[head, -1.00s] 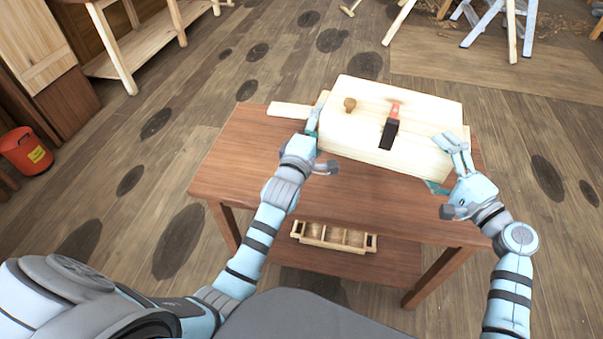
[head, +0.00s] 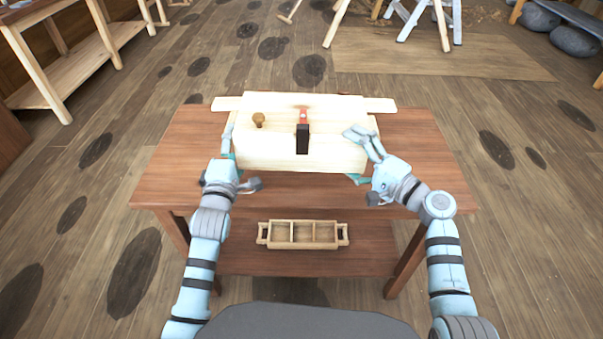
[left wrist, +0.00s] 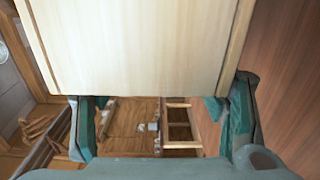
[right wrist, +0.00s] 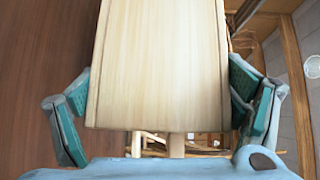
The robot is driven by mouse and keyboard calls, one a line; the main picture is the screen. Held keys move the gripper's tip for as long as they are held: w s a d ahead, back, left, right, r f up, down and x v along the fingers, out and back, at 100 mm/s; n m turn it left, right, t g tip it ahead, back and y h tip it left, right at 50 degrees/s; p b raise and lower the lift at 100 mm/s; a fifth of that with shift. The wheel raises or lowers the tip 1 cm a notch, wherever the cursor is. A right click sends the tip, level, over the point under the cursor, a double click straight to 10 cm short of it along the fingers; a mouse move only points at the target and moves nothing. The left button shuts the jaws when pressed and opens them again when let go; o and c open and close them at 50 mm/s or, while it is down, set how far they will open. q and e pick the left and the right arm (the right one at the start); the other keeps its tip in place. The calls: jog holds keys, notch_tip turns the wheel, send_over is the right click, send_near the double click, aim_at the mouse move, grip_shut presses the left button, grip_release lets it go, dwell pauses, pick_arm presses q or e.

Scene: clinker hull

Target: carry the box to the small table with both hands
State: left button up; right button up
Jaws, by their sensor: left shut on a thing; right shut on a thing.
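The pale wooden box (head: 300,155), with a brown knob (head: 259,120) and a red and black fitting (head: 303,137) on it, is over the middle of the reddish-brown small table (head: 420,160). I cannot tell whether its underside touches the top. My left gripper (head: 229,150) is shut on the box's left end, and my right gripper (head: 362,157) is shut on its right end. The box end fills the space between the fingers in the left wrist view (left wrist: 140,45) and the right wrist view (right wrist: 160,65).
Pale strips stick out behind the box, left (head: 226,103) and right (head: 378,104). A compartmented wooden tray (head: 302,235) sits on the table's lower shelf. A pale workbench (head: 80,75) stands at the back left, and trestle legs (head: 420,25) at the back. The tabletop is bare on both sides.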

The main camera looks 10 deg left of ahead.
pick_arm(q)
jog(key=shift+r, duration=0.3)
